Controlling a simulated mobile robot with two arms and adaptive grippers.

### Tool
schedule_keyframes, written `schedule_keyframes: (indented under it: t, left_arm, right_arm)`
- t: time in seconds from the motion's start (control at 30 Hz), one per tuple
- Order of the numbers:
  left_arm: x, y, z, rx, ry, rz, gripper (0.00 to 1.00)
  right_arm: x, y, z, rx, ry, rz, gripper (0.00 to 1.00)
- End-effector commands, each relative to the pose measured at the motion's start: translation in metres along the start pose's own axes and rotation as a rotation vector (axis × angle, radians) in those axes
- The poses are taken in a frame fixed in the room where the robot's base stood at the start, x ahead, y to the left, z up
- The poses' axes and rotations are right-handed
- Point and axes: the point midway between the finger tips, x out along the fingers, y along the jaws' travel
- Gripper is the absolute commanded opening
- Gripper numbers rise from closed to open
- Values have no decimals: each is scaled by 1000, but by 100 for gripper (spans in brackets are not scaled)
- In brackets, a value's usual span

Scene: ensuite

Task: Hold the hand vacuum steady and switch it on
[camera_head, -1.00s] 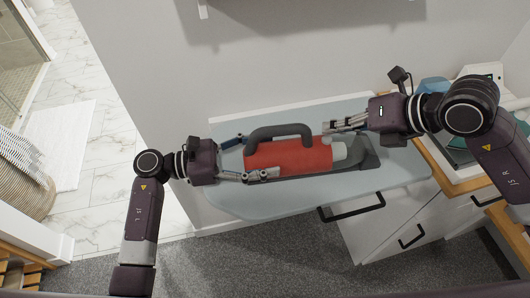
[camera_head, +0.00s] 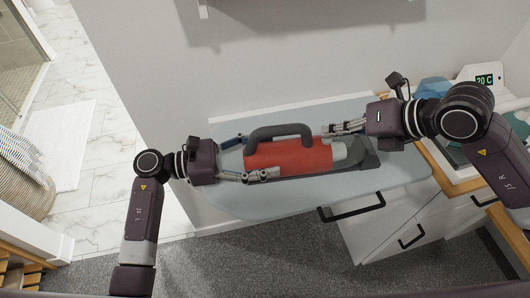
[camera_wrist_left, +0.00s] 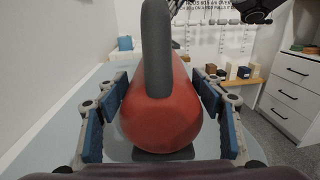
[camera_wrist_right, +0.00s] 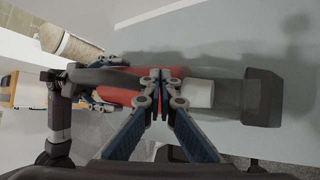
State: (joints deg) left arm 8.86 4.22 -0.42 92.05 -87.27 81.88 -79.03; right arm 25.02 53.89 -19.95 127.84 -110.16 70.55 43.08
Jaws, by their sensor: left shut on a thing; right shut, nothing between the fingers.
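The hand vacuum (camera_head: 290,157) lies on the pale blue board, with a red body, a dark looped handle on top and a clear grey nozzle toward the right. My left gripper (camera_head: 250,157) is shut around the rear of its red body, one finger on each side, as the left wrist view (camera_wrist_left: 160,125) shows. My right gripper (camera_head: 327,129) is shut and empty, its fingertips beside the front end of the handle. In the right wrist view its closed tips (camera_wrist_right: 160,80) overlap the red body; I cannot tell whether they touch it. No switch is clearly visible.
The pale blue board (camera_head: 235,200) is clear around the vacuum. A wall stands close behind it. White drawers with black handles (camera_head: 352,208) are below at the right. A counter at the right holds a device with a lit display (camera_head: 484,80).

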Motion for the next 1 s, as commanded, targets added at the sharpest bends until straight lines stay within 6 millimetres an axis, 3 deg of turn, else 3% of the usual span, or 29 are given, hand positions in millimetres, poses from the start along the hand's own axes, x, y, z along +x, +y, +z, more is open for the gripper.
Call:
schedule_keyframes:
  t: [0.57, 1.0]
  left_arm:
    - [0, 0, 0, 0, 0, 1, 6]
    - [0, 0, 0, 0, 0, 1, 6]
  right_arm:
    - [3, -2, -3, 0, 1, 0, 0]
    - [-10, 7, 7, 0, 0, 0, 0]
